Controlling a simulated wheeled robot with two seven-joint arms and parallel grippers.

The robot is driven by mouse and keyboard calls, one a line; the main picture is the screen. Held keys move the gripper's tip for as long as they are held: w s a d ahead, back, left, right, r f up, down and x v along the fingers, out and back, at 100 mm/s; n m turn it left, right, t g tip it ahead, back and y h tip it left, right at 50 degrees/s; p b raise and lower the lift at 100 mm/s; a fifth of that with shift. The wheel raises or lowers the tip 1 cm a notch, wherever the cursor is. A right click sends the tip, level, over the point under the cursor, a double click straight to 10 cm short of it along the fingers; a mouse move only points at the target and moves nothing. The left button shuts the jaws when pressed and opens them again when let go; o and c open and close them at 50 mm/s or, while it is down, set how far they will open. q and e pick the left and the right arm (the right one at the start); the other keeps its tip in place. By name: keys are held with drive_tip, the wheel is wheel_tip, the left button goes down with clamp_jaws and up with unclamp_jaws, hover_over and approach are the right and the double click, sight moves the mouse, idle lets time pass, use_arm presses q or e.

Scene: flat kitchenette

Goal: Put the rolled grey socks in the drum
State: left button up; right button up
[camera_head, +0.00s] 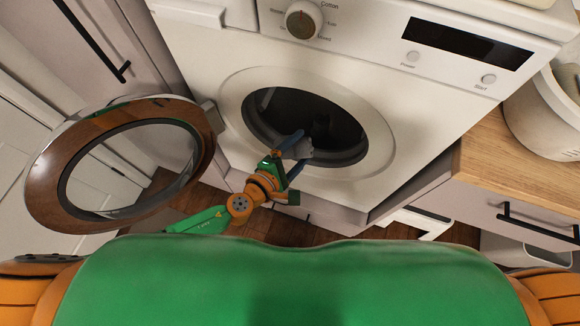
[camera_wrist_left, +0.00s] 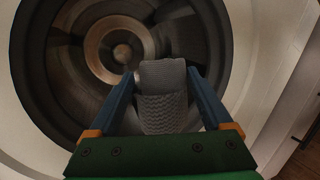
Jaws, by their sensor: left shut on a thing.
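The rolled grey socks (camera_head: 301,148) are held between the blue fingers of my left gripper (camera_head: 291,147), in front of the washing machine's round opening. In the left wrist view the socks (camera_wrist_left: 163,97) show as a knitted grey roll between the two fingers of the gripper (camera_wrist_left: 158,80). The dark drum (camera_head: 318,122) lies behind them; its interior also shows in the left wrist view (camera_wrist_left: 75,75). I cannot tell exactly how far the socks are from the rim. My right gripper is not in view.
The washer's round door (camera_head: 50,185) stands open on the left. The control panel (camera_head: 465,42) is above the opening. A wooden counter (camera_head: 500,160) with a pale basket (camera_head: 535,115) is on the right. Cabinets with dark handles flank the machine.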

use_arm(q)
drive_tip(key=w+d+f+b, duration=0.2)
drive_tip(key=w+d+b, duration=0.1)
drive_tip(key=w+b, duration=0.7)
drive_tip(key=w+d+f+b, duration=0.2)
drive_tip(key=w+d+b, duration=0.2)
drive_tip(key=w+b, duration=0.5)
drive_tip(key=w, duration=0.3)
drive_tip(key=shift+f+b, duration=0.3)
drive_tip(key=shift+b, duration=0.05)
drive_tip(key=o, duration=1.1)
drive_tip(key=shift+d, duration=0.1)
